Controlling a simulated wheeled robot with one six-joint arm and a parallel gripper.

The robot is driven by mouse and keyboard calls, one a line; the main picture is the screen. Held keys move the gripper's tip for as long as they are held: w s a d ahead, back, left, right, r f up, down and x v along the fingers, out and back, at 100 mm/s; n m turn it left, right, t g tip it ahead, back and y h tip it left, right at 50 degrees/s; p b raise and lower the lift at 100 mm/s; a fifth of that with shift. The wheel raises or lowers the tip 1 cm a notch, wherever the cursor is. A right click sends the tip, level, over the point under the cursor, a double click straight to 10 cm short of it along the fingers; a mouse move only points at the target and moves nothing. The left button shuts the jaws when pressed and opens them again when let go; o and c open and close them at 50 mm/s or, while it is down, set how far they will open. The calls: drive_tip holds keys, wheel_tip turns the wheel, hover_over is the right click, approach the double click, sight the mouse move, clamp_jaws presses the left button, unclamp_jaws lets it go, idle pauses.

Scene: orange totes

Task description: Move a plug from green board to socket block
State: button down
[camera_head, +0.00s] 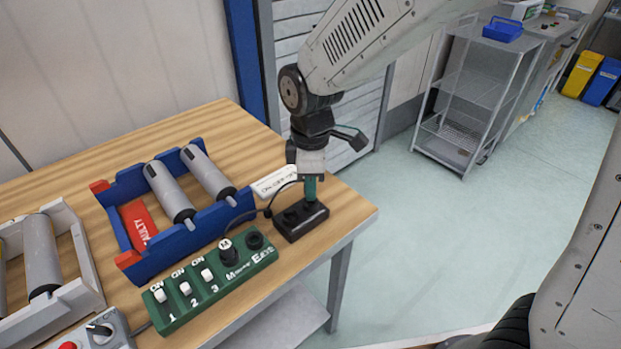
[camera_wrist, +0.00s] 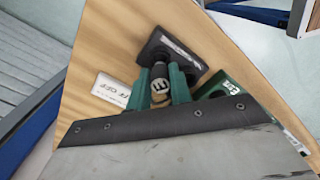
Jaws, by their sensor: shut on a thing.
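The green board (camera_head: 212,289) lies on the wooden table with numbered white switches, a black plug marked M (camera_head: 228,251) and an empty-looking black socket (camera_head: 255,240). The black socket block (camera_head: 302,221) stands behind its right end and also shows in the wrist view (camera_wrist: 177,47). My gripper (camera_head: 310,190) points down over the block, its green fingers touching or just above it. In the wrist view my gripper (camera_wrist: 161,88) is shut on a dark plug with a pale letter on its end (camera_wrist: 158,71). The fingers hide whether the plug is seated.
A blue tray (camera_head: 190,235) with grey cylinders and a red label stands left of the block. A white labelled piece (camera_head: 275,182) lies behind the block. A thin black cable (camera_head: 268,212) runs near the fingers. The table's right edge is close.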

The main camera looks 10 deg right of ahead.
drive_tip(key=shift+d, duration=0.1)
drive_tip(key=shift+f, duration=0.35)
idle(0.5)
drive_tip(key=shift+f, duration=0.5)
drive_tip(key=shift+f, duration=0.25)
idle(0.4)
drive_tip(key=c, duration=1.2)
unclamp_jaws()
wheel_tip(320, 180, up, 8)
drive_tip(key=shift+f, duration=0.1)
